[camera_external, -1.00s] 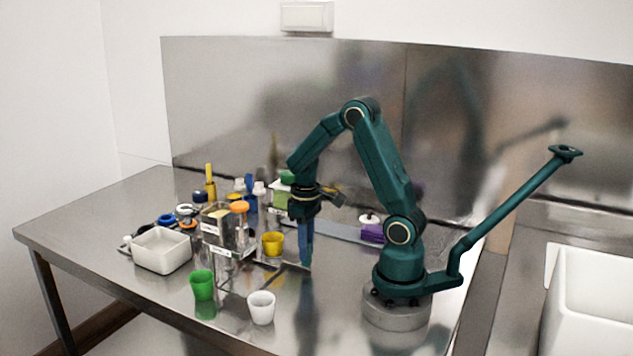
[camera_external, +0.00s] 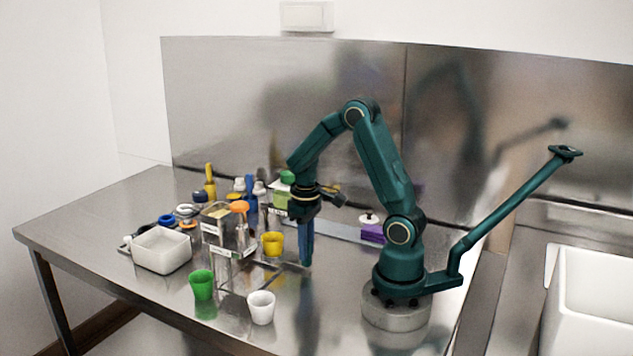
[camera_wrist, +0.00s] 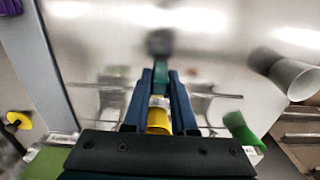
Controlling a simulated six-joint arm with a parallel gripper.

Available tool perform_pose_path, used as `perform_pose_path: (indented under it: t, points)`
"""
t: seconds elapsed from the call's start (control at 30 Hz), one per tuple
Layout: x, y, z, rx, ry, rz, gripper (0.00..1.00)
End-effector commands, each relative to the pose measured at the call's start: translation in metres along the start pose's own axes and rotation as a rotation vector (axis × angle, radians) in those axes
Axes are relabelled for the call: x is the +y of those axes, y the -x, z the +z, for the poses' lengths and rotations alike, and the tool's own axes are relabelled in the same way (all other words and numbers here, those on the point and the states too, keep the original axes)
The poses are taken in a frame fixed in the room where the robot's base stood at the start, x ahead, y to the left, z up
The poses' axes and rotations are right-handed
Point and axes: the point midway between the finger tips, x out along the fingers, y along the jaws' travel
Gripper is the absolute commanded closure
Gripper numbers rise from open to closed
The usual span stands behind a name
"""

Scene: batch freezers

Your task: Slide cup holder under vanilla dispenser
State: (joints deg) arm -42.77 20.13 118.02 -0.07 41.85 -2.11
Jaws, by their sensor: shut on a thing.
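My gripper (camera_external: 306,262) points down with its blue fingers low over the steel table. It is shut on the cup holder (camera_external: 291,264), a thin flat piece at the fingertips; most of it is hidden. A yellow cup (camera_external: 272,244) stands just left of my fingers, by the holder. In the wrist view the yellow cup (camera_wrist: 158,120) shows between the two fingers (camera_wrist: 160,78). The clear dispenser stand (camera_external: 235,240), with small white labels, is left of the yellow cup. I cannot read which label says vanilla.
A green cup (camera_external: 202,284) and a white cup (camera_external: 261,307) stand in front of the dispensers. A white bin (camera_external: 162,250) is at the left. Bottles and coloured tools crowd behind. A purple block (camera_external: 373,233) is behind my arm.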

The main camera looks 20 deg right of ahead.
Motion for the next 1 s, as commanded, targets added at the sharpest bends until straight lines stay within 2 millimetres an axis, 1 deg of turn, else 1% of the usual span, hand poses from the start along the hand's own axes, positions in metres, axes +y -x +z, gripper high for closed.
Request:
perform_pose_path:
  t: [0.57, 0.67, 0.9, 1.0]
  points:
    - [-0.001, 0.001, -0.001, 0.002, 0.001, 0.001, 1.00]
    - [-0.010, 0.001, -0.001, 0.002, 0.006, 0.001, 1.00]
    - [-0.052, 0.001, -0.002, 0.006, 0.012, -0.001, 1.00]
    - [-0.067, 0.001, -0.002, 0.007, 0.010, -0.002, 1.00]
